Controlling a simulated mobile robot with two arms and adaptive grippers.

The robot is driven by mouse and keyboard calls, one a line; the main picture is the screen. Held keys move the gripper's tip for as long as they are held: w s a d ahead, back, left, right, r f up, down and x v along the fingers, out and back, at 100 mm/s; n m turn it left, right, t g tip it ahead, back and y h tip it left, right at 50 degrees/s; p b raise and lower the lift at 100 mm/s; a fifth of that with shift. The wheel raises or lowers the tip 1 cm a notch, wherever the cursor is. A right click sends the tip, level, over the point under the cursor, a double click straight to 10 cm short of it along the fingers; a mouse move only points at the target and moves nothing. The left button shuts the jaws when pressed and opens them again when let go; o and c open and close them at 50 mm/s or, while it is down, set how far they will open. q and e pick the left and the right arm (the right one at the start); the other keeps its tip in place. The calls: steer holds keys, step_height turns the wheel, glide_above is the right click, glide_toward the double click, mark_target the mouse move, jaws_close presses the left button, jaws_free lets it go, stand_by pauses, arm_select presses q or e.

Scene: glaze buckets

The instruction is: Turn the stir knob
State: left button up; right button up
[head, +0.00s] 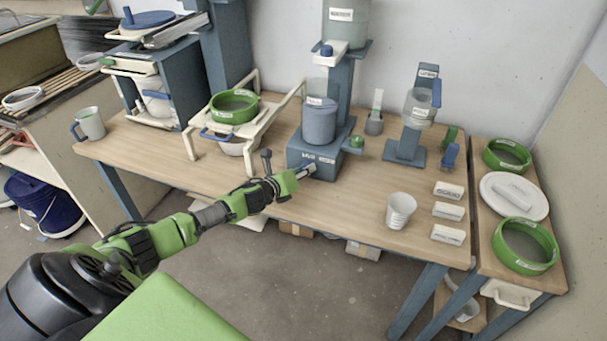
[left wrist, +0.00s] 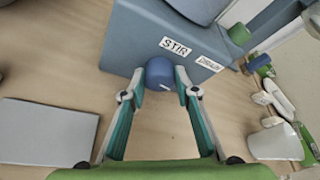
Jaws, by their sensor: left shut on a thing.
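The stir knob is a blue round knob (left wrist: 160,74) under the STIR label (left wrist: 175,46) on the front of a blue-grey machine base (head: 318,155). A blue-grey bucket (head: 319,122) stands on this base. My left gripper (head: 308,171) reaches the front of the base from the left in the head view. In the left wrist view its two fingers (left wrist: 161,83) are closed on either side of the knob. In the head view the knob is mostly hidden by the fingers. My right gripper is not in view.
A green-rimmed sieve (head: 234,107) on a white frame stands left of the machine. A white cup (head: 400,210) and several labelled white blocks (head: 447,212) lie to the right. A grey mug (head: 90,123) stands at the left end. The table front between is clear.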

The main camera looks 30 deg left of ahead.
arm_select(q)
steer(key=n+h+b, duration=0.1)
steer(key=n+b, duration=0.1)
steer(key=f+n+t+h+b, duration=0.1)
steer(key=b, duration=0.2)
steer(key=shift+a+n, duration=0.2)
steer(key=shift+n, duration=0.2)
steer(key=shift+r+n+t+h+b, duration=0.2)
steer(key=shift+n+t+h+b, duration=0.45)
steer(key=shift+n+b, duration=0.7)
steer(key=shift+t, duration=0.25)
steer(key=o, duration=1.1)
steer(key=shift+s+a, duration=0.15)
steer(key=shift+s, duration=0.4)
steer(key=v, duration=1.1)
steer(key=shift+r, duration=0.15)
